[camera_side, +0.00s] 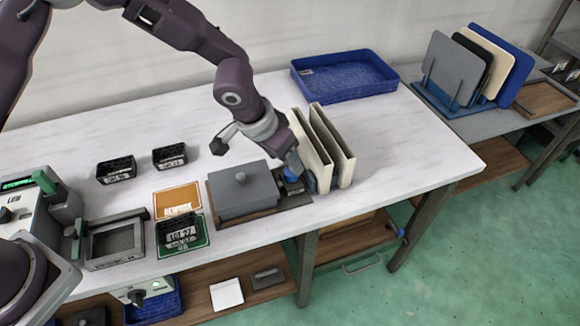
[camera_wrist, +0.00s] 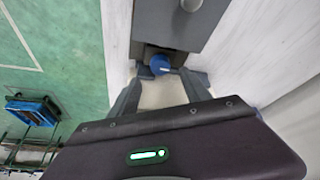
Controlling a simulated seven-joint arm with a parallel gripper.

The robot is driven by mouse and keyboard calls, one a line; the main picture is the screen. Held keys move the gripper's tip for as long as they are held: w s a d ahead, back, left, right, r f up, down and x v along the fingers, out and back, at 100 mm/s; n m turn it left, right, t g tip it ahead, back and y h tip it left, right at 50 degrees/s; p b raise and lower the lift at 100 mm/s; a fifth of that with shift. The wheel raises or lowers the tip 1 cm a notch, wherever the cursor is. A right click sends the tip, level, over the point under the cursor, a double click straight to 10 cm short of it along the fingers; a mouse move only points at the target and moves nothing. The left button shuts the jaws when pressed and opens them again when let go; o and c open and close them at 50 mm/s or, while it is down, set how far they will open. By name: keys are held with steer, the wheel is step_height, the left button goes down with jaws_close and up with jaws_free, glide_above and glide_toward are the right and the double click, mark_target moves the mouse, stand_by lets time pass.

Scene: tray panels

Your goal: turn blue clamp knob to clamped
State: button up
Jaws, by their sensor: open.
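The blue clamp knob (camera_side: 290,174) sits at the right end of a grey block with a lid (camera_side: 240,190), which rests on a brown base. In the wrist view the knob (camera_wrist: 160,65) shows its round blue face with a pale mark, just beyond my fingertips. My gripper (camera_side: 302,179) is low over the knob, its fingers open to either side. In the wrist view my gripper (camera_wrist: 161,79) has nothing held between the fingers. I cannot tell whether a finger touches the knob, and the side view partly hides it.
Two cream upright panels (camera_side: 334,146) stand close to the right of my gripper. A blue tray (camera_side: 344,77) lies at the back. Small black labelled bins (camera_side: 117,170) and a grey frame (camera_side: 115,241) are to the left. The table's right part (camera_side: 420,140) is clear.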

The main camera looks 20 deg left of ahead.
mark_target(290, 172)
steer(key=x, duration=0.5)
steer(key=shift+f, duration=0.3)
steer(key=shift+a, duration=0.1)
jaws_close()
